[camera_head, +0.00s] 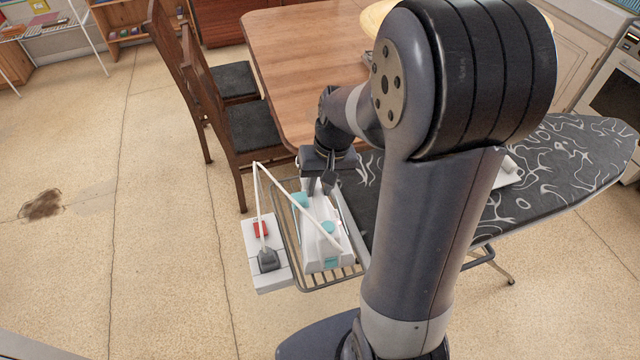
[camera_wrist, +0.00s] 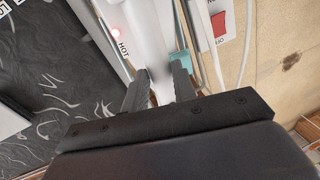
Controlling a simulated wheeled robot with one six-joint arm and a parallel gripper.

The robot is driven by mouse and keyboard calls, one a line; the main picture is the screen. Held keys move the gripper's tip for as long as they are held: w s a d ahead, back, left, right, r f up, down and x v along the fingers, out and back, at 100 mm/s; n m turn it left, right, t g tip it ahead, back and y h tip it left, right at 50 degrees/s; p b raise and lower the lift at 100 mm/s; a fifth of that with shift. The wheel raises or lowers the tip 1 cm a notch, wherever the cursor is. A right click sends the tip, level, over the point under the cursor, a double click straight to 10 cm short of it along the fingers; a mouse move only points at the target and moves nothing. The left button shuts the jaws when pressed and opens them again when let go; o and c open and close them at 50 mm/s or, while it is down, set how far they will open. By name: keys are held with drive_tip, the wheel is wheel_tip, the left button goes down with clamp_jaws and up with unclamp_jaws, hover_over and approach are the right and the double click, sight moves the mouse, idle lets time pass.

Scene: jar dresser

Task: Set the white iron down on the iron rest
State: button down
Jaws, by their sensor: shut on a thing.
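The white iron (camera_head: 315,250) with teal parts is at the end of the ironing board, over the wire iron rest (camera_head: 281,222). I cannot tell whether its base touches the bars. My gripper (camera_head: 322,186) is at the far end of the iron, shut on its white body. In the wrist view the fingers (camera_wrist: 160,88) close on a white part of the iron (camera_wrist: 148,30), with a teal piece (camera_wrist: 181,62) beside it. The iron's underside is hidden.
A white socket panel (camera_head: 279,270) with a red switch and black plug sits left of the rest. A white cord (camera_head: 259,205) runs from it. The patterned ironing board (camera_head: 545,175) extends right. A wooden table (camera_head: 290,60) and dark chairs (camera_head: 255,130) stand behind. The left floor is open.

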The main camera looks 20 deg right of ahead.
drive_tip(key=shift+f+b, duration=0.45)
drive_tip(key=shift+f, duration=0.05)
drive_tip(key=c, duration=1.5)
unclamp_jaws()
drive_tip(key=o, duration=0.4)
drive_tip(key=shift+s, duration=0.1)
drive_tip(key=r, duration=0.3)
drive_tip(key=d+r, duration=0.1)
drive_tip(key=r, duration=0.3)
drive_tip(key=d+r, duration=0.1)
drive_tip(key=r, duration=0.2)
drive_tip(key=shift+r, duration=0.35)
drive_tip(key=f, duration=0.3)
drive_tip(key=a+f, duration=0.1)
drive_tip(key=f, duration=0.3)
drive_tip(key=a+f, duration=0.1)
drive_tip(key=f, duration=0.3)
drive_tip(key=shift+r+p, duration=0.3)
drive_tip(key=shift+r, duration=0.25)
